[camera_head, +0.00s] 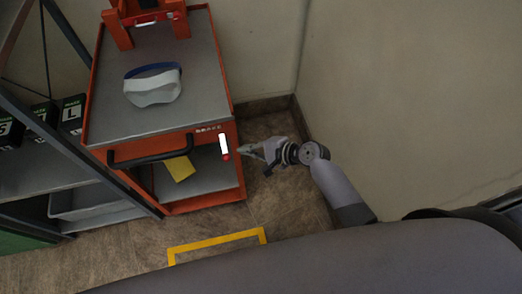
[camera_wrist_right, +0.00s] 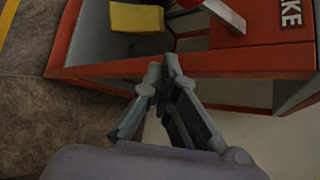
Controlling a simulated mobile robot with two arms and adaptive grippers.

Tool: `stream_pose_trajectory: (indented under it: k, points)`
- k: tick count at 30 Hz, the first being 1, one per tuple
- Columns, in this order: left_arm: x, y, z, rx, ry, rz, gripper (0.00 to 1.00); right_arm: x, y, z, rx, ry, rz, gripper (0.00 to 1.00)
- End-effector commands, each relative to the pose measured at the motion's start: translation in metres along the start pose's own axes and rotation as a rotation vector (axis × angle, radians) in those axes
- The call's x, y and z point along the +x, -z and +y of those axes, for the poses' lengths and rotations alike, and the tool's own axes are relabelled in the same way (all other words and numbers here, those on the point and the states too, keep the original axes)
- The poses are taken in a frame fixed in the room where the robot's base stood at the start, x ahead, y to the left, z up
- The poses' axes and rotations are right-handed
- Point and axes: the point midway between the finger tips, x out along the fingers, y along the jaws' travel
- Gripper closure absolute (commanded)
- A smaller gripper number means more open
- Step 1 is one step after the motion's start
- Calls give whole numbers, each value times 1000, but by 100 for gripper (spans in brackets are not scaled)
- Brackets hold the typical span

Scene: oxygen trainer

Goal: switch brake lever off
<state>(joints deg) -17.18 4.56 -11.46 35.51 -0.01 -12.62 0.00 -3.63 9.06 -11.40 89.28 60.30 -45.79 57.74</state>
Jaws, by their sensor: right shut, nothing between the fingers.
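The brake lever (camera_head: 223,144) is white with a red end. It sits on the front right corner of the orange cart (camera_head: 220,191), pointing up and down in the head view. In the right wrist view, a pale lever part (camera_wrist_right: 226,14) shows at the top edge, next to the "KE" lettering on the orange panel (camera_wrist_right: 289,17). My right gripper (camera_head: 252,152) is just to the right of the lever, apart from it. Its fingers also show in the right wrist view (camera_wrist_right: 163,76), shut and empty, below the lever. My left gripper is not in view.
The cart has a black handle (camera_head: 150,155). A white and blue object (camera_head: 152,88) lies on its top. A yellow object (camera_head: 179,168) is on the lower shelf. A dark shelf rack (camera_head: 45,170) stands left. A wall (camera_head: 400,100) is close on the right.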

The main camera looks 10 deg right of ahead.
Motion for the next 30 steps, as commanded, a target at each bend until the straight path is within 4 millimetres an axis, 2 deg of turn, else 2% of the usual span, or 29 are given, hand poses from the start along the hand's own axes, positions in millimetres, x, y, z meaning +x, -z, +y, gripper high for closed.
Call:
stream_pose_trajectory:
  k: [2,4,10,24,30]
  points:
    - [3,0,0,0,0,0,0,18,-1,0,-1,-1,-2,100]
    - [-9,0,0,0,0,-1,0,6,-16,-2,-1,-1,-2,100]
    - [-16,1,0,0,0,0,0,0,-34,0,-1,-1,1,100]
    - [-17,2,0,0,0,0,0,-1,-38,0,0,-2,1,100]
    - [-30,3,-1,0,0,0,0,-4,-41,-3,18,-23,1,100]
